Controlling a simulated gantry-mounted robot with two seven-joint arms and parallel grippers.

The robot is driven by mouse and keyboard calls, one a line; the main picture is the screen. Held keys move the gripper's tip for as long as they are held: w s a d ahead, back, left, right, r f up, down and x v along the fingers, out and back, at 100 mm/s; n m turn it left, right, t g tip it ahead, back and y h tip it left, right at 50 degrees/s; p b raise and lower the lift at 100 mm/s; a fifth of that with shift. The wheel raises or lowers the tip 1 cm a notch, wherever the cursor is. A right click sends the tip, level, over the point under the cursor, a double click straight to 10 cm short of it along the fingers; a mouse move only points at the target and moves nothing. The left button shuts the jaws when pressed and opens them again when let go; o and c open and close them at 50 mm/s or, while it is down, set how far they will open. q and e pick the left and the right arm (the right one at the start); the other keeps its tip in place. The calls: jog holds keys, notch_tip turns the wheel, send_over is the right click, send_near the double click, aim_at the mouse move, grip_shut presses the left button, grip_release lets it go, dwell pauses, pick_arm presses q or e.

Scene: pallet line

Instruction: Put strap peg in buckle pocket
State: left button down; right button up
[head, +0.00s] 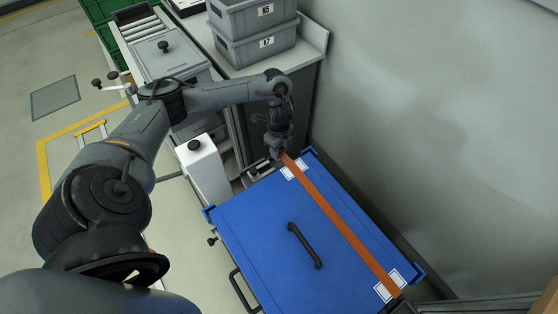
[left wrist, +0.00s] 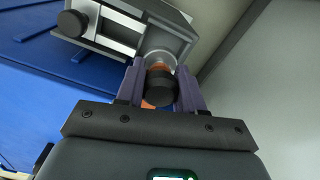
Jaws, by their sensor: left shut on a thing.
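My left gripper (head: 277,147) is above the far end of the blue crate lid, at the upper end of the orange strap (head: 340,222). In the left wrist view its two purple fingers (left wrist: 160,93) are shut on the strap peg (left wrist: 161,92), which has a dark knob and an orange part. A grey buckle block (left wrist: 182,36) with a light round fitting lies just beyond the peg, in line with it. I cannot tell whether the peg is inside the buckle pocket, as the knob and fingers cover that spot. My right gripper is not in view.
The blue lid (head: 250,228) has a black handle (head: 304,246) and white-framed labels. A white post (head: 204,170) stands left of the gripper. Grey bins (head: 255,45) sit on the bench behind. A plain wall (head: 430,120) borders the right side.

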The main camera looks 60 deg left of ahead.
pick_arm(q)
jog(key=shift+f+b, duration=1.45)
jog(key=shift+f, duration=1.05)
jog(key=shift+r, duration=0.1)
jog(key=c, duration=1)
grip_release()
notch_tip(320, 180, up, 12)
jog(key=p, duration=0.7)
jog(key=shift+f+p, duration=0.2)
jog(key=shift+p, duration=0.2)
jog(key=shift+r, duration=0.25)
